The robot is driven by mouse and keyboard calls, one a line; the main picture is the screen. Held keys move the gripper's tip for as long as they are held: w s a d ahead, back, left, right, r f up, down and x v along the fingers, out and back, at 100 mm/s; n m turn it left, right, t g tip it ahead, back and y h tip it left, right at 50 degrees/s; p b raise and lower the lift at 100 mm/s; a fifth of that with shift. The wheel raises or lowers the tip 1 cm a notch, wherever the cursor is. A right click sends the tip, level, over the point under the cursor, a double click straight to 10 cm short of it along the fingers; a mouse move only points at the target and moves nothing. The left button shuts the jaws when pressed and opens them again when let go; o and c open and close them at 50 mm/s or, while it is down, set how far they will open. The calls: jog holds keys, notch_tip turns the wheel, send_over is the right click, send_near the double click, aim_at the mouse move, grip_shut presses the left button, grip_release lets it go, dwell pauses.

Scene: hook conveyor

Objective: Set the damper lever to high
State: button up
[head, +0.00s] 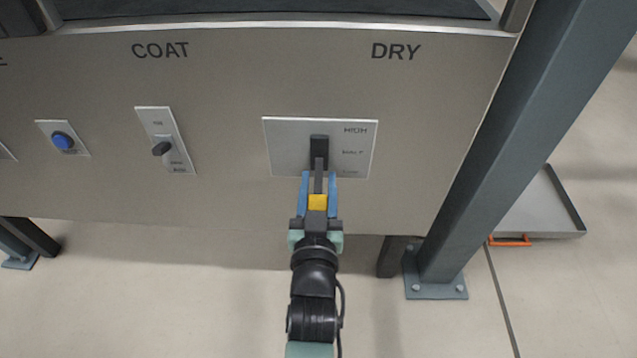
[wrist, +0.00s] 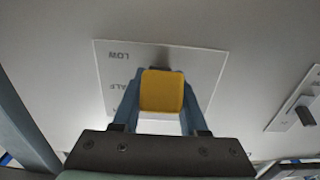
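The damper lever (head: 318,176) comes out of a dark block on a pale plate (head: 290,150) under the DRY label. It has a grey bar and a yellow knob (head: 317,202). In the head view the bar runs down from the block toward me. HIGH and HALF are printed at the plate's right. In the wrist view the plate (wrist: 212,65) shows LOW and part of HALF, upside down. My gripper (head: 318,178) has its blue fingers on both sides of the yellow knob (wrist: 162,91), seemingly pressed against it. The fingertips reach past the knob toward the plate.
Left of the plate are a black switch (head: 161,148) under COAT and a blue button (head: 62,141). A grey post (head: 500,150) stands to the right. A tray with an orange handle (head: 510,241) lies on the floor beyond it.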

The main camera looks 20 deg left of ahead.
grip_shut()
dwell(0.9)
